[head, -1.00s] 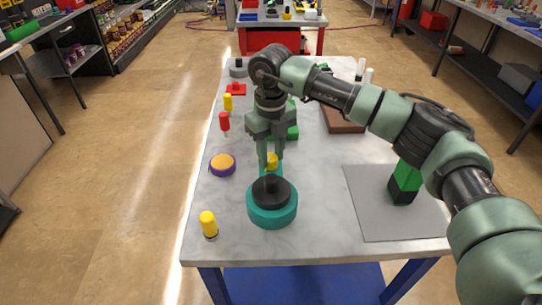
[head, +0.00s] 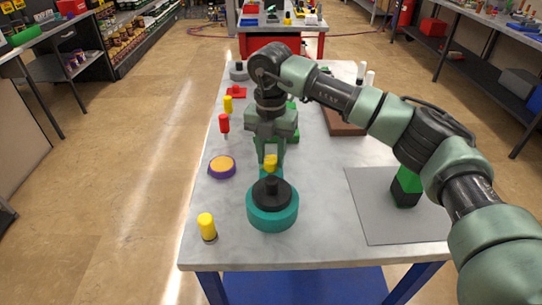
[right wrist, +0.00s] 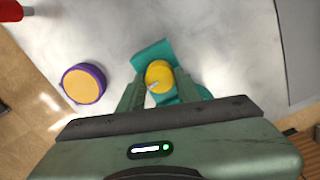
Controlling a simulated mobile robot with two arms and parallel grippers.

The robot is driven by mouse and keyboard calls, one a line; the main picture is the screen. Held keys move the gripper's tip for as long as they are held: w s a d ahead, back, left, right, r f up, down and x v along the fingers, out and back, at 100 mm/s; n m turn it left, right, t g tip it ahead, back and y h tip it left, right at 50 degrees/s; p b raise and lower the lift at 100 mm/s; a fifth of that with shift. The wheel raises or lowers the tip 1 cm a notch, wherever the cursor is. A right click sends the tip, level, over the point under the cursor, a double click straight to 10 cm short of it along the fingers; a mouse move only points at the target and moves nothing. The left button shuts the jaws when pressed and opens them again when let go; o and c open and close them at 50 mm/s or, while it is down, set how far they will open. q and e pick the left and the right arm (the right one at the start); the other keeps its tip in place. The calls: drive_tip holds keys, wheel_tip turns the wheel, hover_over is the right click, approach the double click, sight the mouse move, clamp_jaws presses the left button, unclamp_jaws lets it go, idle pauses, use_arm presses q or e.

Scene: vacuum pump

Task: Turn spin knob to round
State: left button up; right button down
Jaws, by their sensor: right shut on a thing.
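The vacuum pump has a round teal body with a black top (head: 271,205) near the front of the table. A yellow knob (head: 270,162) sits on its teal arm, just behind the round body. In the right wrist view the yellow knob (right wrist: 159,76) lies on a teal strip between my fingers. My right gripper (head: 270,154) reaches down from above and is shut on the yellow knob; its fingers (right wrist: 158,92) also show in the right wrist view. My left gripper is not in view.
A purple disc with an orange top (head: 222,167) lies left of the pump. A yellow-capped piece (head: 207,226) stands at the front left. Red and yellow pieces stand along the left edge. A green and black block (head: 406,186) stands on a grey mat (head: 385,225) at right.

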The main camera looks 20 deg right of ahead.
sight(271, 159)
drive_tip(key=shift+m, duration=0.6)
drive_tip(key=shift+r, duration=0.1)
drive_tip(key=c, duration=1)
unclamp_jaws()
wheel_tip(271, 159, up, 8)
drive_tip(key=shift+f+b, duration=0.15)
drive_tip(key=shift+b, duration=0.45)
